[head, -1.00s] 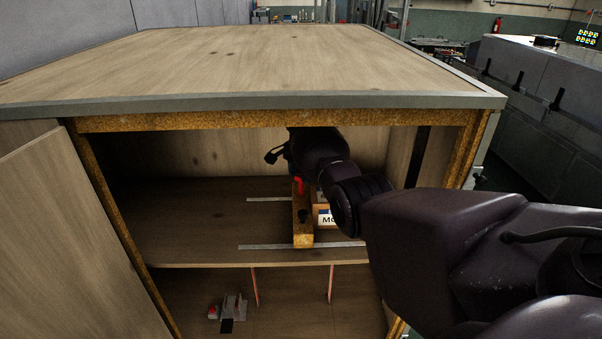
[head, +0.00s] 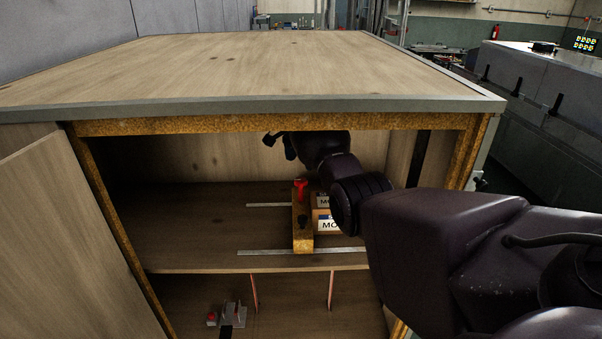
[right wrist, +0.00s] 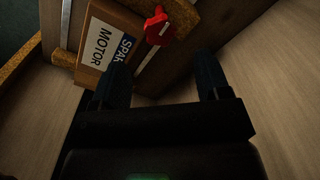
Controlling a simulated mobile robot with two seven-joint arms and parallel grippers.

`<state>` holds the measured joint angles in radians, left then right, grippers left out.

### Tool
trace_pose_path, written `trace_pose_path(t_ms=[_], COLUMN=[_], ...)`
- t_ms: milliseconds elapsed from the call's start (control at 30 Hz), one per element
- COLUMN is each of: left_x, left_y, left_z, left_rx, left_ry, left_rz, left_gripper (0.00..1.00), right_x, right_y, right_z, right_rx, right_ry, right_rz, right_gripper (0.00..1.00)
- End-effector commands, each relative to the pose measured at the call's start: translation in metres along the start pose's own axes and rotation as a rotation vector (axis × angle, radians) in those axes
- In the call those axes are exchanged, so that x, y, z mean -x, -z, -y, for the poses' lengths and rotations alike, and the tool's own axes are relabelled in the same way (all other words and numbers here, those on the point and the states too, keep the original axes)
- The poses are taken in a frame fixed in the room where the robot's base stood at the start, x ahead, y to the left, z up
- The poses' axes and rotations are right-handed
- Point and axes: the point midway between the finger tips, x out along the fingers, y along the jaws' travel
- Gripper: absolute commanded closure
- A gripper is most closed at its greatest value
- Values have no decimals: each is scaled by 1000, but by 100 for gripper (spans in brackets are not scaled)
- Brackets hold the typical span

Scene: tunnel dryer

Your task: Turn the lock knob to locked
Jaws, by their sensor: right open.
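The red lock knob (head: 300,187) sits on the far part of a yellowish wooden bar (head: 303,238) on the cabinet's upper shelf. In the right wrist view the knob (right wrist: 159,28) is near the top, beyond the fingertips and touching neither. My right gripper (head: 279,145) is inside the cabinet, above and a little left of the knob, its fingers partly hidden by its own body. In the right wrist view its two fingers (right wrist: 165,76) stand apart with nothing between them. My left gripper is not in view.
A box labelled as a motor (head: 329,224) sits right of the bar. Metal strips (head: 270,252) cross the shelf (head: 190,225). The cabinet top (head: 240,70) hangs over the arm. A door panel (head: 60,230) stands open at left. The shelf's left side is clear.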

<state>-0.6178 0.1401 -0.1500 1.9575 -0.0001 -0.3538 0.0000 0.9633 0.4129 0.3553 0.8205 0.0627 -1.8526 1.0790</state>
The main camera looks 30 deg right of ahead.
Motion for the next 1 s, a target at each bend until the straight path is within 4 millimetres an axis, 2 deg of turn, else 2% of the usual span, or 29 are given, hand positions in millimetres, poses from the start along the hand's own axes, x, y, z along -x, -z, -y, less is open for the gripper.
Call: trace_pose_path(t_ms=[100,333,1000], left_x=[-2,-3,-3], left_y=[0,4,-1], left_z=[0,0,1], left_rx=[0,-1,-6], left_ry=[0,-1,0], left_rz=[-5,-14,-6], left_gripper=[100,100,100], right_x=[20,39,38], right_y=[0,0,0], right_z=[0,0,0], right_rx=[0,0,1], right_ry=[3,1,7], right_rz=[-1,0,-6], right_gripper=[30,30,30])
